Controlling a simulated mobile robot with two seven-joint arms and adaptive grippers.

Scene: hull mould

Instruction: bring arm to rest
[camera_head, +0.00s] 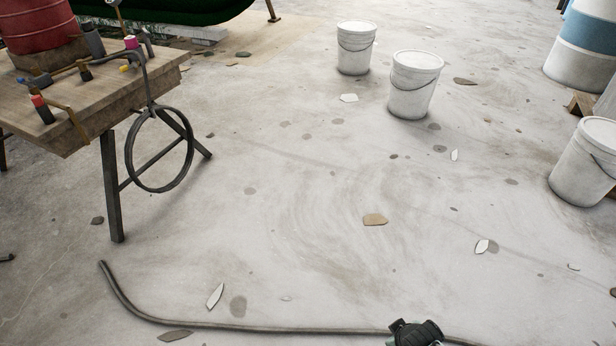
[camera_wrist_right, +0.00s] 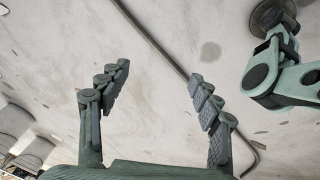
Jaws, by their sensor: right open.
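My right gripper (camera_wrist_right: 158,75) shows in the right wrist view with its two jointed fingers spread wide. Nothing is between them; behind them are the pale floor and a dark hose (camera_wrist_right: 160,42). A part of my own arm shows at the right of that view. In the head view only a small dark part of my own body shows at the bottom edge, right of centre, over the hose (camera_head: 250,328). My left gripper is in neither view.
A wooden workbench (camera_head: 95,130) with tools and a red drum (camera_head: 38,25) stands at the left. A hoop (camera_head: 130,155) hangs at its edge. White buckets (camera_head: 414,85) stand at the back and right (camera_head: 585,165). Flat chips litter the otherwise open concrete floor.

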